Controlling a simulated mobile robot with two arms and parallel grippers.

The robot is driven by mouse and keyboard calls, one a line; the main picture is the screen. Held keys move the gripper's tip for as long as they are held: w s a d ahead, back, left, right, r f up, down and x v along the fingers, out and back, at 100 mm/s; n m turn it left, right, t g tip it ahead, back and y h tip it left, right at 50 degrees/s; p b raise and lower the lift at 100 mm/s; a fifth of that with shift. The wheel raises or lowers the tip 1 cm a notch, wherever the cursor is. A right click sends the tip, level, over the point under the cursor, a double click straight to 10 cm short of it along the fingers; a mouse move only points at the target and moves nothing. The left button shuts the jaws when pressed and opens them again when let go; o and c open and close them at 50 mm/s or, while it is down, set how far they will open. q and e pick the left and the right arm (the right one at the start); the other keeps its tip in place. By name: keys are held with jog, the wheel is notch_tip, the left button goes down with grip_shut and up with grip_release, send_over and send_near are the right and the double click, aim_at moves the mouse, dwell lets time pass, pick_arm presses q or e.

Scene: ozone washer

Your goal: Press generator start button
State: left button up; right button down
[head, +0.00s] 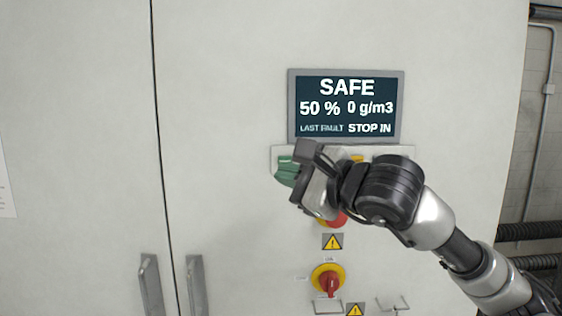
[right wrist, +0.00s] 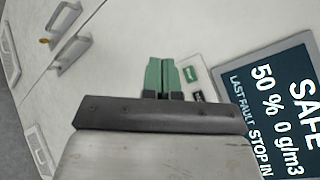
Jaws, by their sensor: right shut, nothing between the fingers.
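My right gripper (head: 286,174) is shut and empty, its green fingertips together in front of the left end of the pale control panel (head: 275,153) under the display. The fingertips (right wrist: 164,76) also show in the right wrist view, with a small green label or plate (right wrist: 193,74) and a dark label (right wrist: 197,95) just right of them. The generator start button cannot be made out; the gripper hides part of the panel. I cannot tell whether the fingertips touch the panel. The display (head: 346,105) reads SAFE, 50 %, 0 g/m3. My left gripper is not in view.
A red button (head: 338,219) on yellow is partly hidden below my wrist. Lower are a warning sign (head: 333,241) and a red rotary switch on a yellow plate (head: 328,281). Two door handles (head: 150,284) stand at lower left. Pipes (head: 530,232) run at the right.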

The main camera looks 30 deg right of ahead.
aim_at(285, 161)
dwell(0.3)
jog(key=w+d+p, duration=0.3)
jog(key=w+d, duration=0.1)
jog(key=w, duration=0.3)
jog(key=shift+w+d, duration=0.3)
jog(key=shift+d, duration=0.05)
jog(key=shift+w, duration=0.1)
dwell(1.9)
jog(key=shift+w+d, duration=0.2)
jog(key=shift+w, duration=0.05)
